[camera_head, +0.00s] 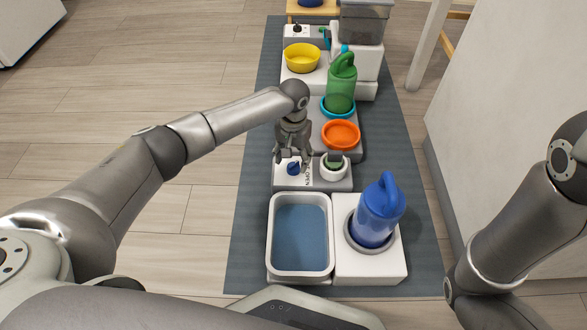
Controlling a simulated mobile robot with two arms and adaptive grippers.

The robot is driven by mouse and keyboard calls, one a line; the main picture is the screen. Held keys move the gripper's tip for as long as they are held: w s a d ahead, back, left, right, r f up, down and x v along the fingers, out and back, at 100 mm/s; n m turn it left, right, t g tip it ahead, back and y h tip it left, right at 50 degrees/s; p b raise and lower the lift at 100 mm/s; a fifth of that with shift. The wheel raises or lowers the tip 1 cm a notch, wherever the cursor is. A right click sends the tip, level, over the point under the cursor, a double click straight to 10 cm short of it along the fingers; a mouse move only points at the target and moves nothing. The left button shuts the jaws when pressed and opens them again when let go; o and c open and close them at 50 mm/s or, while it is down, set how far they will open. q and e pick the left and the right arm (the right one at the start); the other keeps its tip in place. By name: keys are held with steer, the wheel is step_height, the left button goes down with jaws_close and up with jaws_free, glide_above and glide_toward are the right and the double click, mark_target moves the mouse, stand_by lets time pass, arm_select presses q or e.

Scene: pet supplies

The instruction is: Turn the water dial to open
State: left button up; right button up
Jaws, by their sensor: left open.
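The water dial is a small blue knob (293,168) on a white box (312,184) with "OPEN" printed beside it. My left gripper (291,158) points down just above and around the dial, with its fingers spread. Whether the fingers touch the dial I cannot tell. A small round white part with a green top (333,167) sits on the same box, right of the dial. My right arm comes in at the right edge; its gripper is not in view.
A white basin of blue water (331,262) and a blue jug (379,211) stand nearest me. Beyond the dial are an orange bowl (341,134), a green jug (341,84) and a yellow bowl (301,57), all on a grey-blue mat (415,200). Wooden floor at left is clear.

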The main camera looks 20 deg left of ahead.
mark_target(294, 164)
arm_select(q)
steer(key=shift+f+b, duration=0.35)
steer(key=shift+f, duration=0.55)
steer(key=shift+f+b, duration=0.55)
steer(key=shift+f, duration=0.2)
